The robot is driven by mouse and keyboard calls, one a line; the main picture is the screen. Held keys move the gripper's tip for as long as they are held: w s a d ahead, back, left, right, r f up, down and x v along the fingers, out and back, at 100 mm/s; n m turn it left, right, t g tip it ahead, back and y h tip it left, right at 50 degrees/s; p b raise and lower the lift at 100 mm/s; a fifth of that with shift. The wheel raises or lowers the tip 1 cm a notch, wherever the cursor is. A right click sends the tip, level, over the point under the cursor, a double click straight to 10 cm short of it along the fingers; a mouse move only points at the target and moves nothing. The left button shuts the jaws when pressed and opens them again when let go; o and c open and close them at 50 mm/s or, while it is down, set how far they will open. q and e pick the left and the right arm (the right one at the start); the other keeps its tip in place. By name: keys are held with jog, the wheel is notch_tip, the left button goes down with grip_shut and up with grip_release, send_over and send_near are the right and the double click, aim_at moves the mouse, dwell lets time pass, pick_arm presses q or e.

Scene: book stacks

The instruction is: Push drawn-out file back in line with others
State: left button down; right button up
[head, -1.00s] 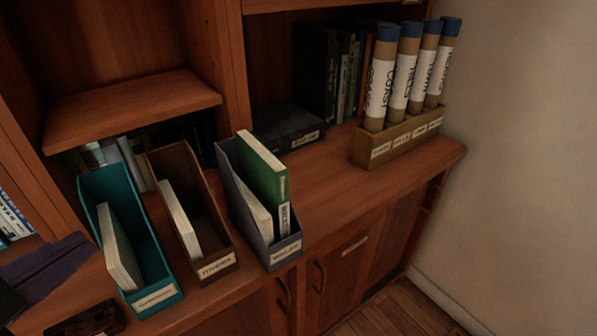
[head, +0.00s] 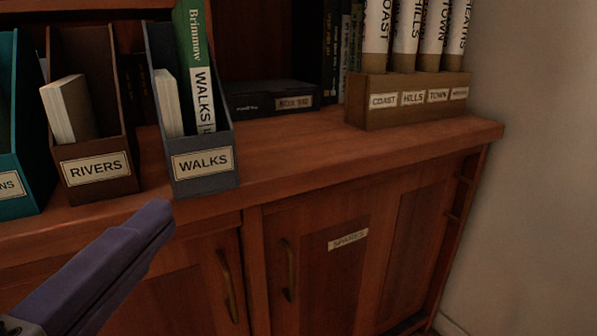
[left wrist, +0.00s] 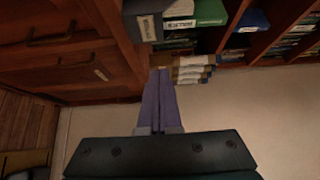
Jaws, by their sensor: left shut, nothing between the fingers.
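The grey file (head: 203,165) labelled WALKS stands upright on the cabinet top and holds a green book (head: 190,40) and a pale one. Its front is nearer the counter edge than that of the brown RIVERS file (head: 97,172) beside it. A teal file (head: 22,190) is cut off at the left. My left gripper (head: 160,217) has purple fingers, shut and empty, below and in front of the grey file, apart from it in the picture. In the left wrist view, the shut fingers (left wrist: 160,72) point towards the grey file (left wrist: 146,28). My right gripper is not in view.
A tan holder (head: 415,115) with several labelled tubes stands at the right end of the counter. A black box (head: 270,98) lies behind, right of the grey file. The counter (head: 320,143) between is clear. Cabinet doors with handles (head: 288,270) are below.

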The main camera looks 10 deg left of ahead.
pick_arm(q)
jog(key=p, duration=0.1)
send_near(209, 143)
jog(key=w+d, duration=0.2)
jog(key=d, duration=0.1)
jog(key=w+a, duration=0.1)
jog(key=w, duration=0.2)
jog(key=shift+w+a, duration=0.15)
jog(key=shift+a, duration=0.25)
jog(key=shift+w+a, duration=0.35)
jog(key=shift+w, duration=0.05)
